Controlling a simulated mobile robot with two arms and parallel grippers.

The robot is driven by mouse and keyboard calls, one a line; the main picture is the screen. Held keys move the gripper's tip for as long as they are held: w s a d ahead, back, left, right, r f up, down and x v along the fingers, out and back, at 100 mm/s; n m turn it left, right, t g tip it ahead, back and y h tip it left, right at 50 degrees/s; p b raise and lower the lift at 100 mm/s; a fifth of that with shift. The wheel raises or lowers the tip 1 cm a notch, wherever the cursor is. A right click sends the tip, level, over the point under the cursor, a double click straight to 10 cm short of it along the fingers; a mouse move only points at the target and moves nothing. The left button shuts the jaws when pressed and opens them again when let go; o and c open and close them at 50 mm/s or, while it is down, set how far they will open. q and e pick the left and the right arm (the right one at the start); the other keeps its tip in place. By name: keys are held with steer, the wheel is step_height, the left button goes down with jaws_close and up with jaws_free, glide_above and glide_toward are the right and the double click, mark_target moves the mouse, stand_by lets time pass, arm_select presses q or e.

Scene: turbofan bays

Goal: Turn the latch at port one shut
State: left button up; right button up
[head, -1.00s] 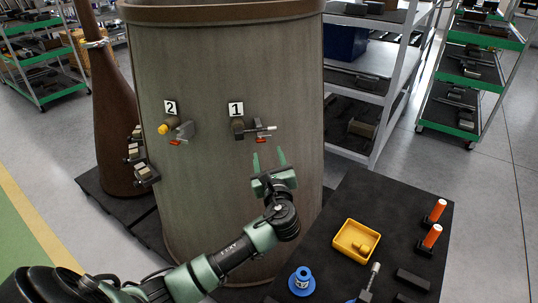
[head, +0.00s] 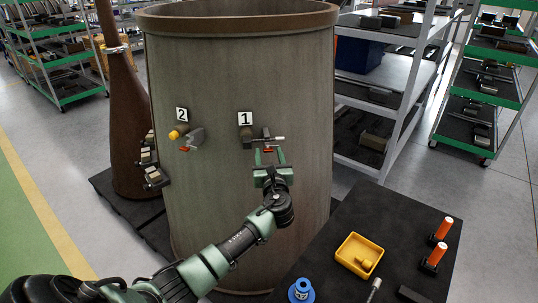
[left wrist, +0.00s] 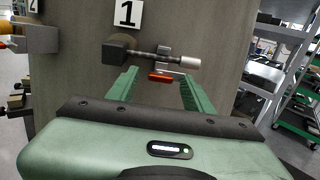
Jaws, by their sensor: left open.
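Port one, under the number 1 plate (head: 245,118), is on the curved grey-brown casing (head: 230,75). It has a dark block (head: 247,140) with a rod running right to a pale tip (head: 278,138). A small red piece (head: 268,149) sits just below the rod; it also shows in the left wrist view (left wrist: 160,77). My left gripper (head: 268,155) is open, just below the rod. In the left wrist view its fingers (left wrist: 158,84) stand either side of the red piece, with nothing visibly held. Contact cannot be told.
Port two (head: 184,133), with a yellow knob and red piece, is left of port one. A dark table (head: 325,245) at lower right holds a yellow tray (head: 345,256), a blue part (head: 301,290) and orange-handled items (head: 441,229). Shelves stand behind, right.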

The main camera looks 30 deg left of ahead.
arm_select(q)
jaws_close()
arm_select(e)
steer(key=shift+a, duration=0.15)
arm_select(q)
steer(key=n+g+b, duration=0.1)
steer(key=n+b, duration=0.2)
steer(key=n, duration=0.6)
steer(key=n+g+b, duration=0.1)
steer(key=n+b, duration=0.3)
steer(key=n, duration=0.6)
steer(key=shift+w+d+r+b, duration=0.1)
steer(key=shift+w+d+b, duration=0.1)
steer(key=shift+b, duration=0.1)
arm_select(e)
step_height(320, 180, down, 8)
steer(key=shift+r, duration=0.2)
steer(key=shift+a, duration=0.1)
arm_select(q)
jaws_free()
steer(key=shift+s, duration=0.1)
